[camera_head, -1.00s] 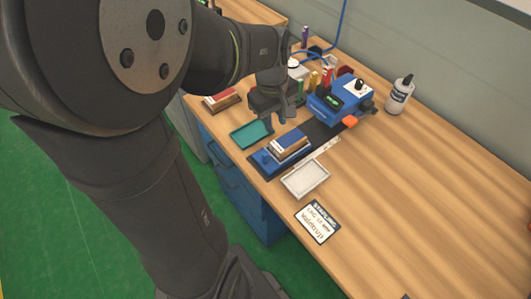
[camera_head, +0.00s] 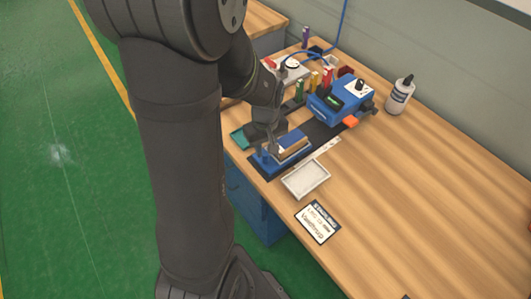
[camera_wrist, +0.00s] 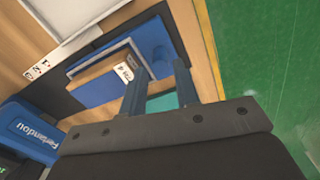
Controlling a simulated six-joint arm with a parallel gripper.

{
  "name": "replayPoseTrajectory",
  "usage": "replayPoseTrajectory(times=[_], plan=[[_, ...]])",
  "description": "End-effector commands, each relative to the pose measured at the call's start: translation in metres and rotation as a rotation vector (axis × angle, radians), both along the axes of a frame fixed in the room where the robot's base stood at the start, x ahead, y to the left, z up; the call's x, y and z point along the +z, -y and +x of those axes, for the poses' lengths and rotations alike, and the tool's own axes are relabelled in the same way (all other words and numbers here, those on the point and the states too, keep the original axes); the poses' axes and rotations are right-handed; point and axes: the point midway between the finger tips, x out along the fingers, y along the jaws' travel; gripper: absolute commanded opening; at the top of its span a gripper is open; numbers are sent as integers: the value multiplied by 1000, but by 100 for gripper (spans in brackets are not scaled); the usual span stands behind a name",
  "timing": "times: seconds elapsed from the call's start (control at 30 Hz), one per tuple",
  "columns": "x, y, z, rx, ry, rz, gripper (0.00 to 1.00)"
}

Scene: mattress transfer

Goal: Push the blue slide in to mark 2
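The blue slide (camera_head: 263,166) lies near the table's front edge, on a dark track, with a flat tan-and-blue block (camera_head: 293,145) on it. It also shows in the wrist view (camera_wrist: 152,42), where the block (camera_wrist: 103,86) carries a white label. A pale strip with small marks (camera_head: 328,147) runs beside the track; it shows in the wrist view (camera_wrist: 38,70), too small to read surely. My gripper (camera_head: 275,150) is low at the slide's left side. In the wrist view its two fingers (camera_wrist: 160,68) are apart at the slide's edge; I cannot tell whether they touch it.
A blue machine (camera_head: 340,98) stands at the track's far end, with an orange part at its front. A pale grey tray (camera_head: 306,180) lies right of the slide and a teal tray (camera_head: 238,138) left, partly hidden.

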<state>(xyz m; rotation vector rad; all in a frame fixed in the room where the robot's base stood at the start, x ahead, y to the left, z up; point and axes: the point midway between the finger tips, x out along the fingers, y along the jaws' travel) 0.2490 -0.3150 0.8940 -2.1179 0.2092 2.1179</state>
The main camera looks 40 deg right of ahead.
Motion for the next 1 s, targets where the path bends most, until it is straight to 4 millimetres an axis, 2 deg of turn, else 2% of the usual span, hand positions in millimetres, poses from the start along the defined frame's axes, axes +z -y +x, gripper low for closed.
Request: replayPoseTrajectory(times=[0.1, 0.3, 0.67, 0.8, 1.0], plan=[[-17, -1, -1, 0, -2, 4, 29], [-32, 0, 0, 0, -1, 1, 29], [-35, 0, 0, 1, 0, 0, 29], [-35, 0, 0, 1, 0, 0, 1], [-35, 1, 0, 0, 0, 0, 0]])
